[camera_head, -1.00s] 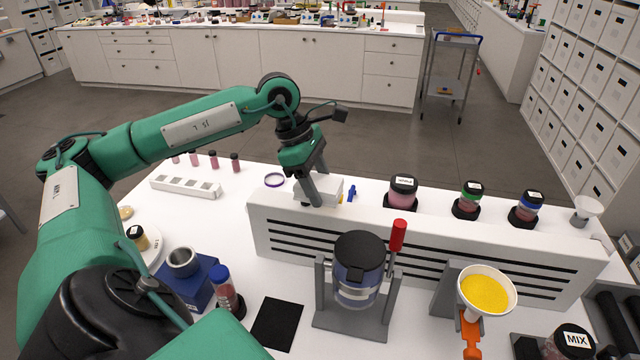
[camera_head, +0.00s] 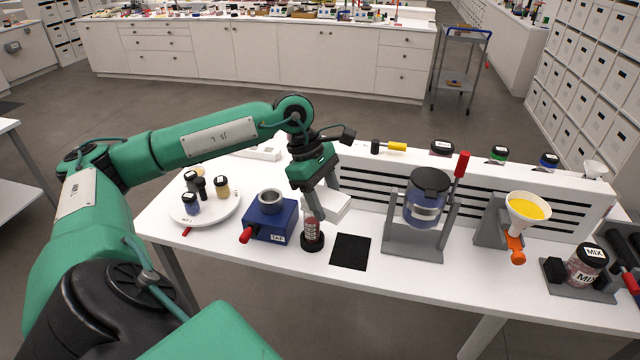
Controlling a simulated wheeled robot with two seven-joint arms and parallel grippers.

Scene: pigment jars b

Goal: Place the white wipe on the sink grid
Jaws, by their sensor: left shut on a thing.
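My left gripper (camera_head: 324,206) is over the table, in front of the left end of the slotted panel. It is shut on a flat white block that I take for the white wipe (camera_head: 341,206); the fingers hide part of it. The wipe is just behind a small red-banded jar on a dark base (camera_head: 312,234). I cannot tell whether it touches the table. I see nothing I can surely name as the sink grid. My right gripper is not in view.
The white slotted panel (camera_head: 570,212) runs along the back. A blue TAP block (camera_head: 284,226) and a round white tray (camera_head: 231,210) with jars are left. A black mat (camera_head: 350,252), a jar stand (camera_head: 410,243) and a yellow-filled funnel (camera_head: 526,208) are right.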

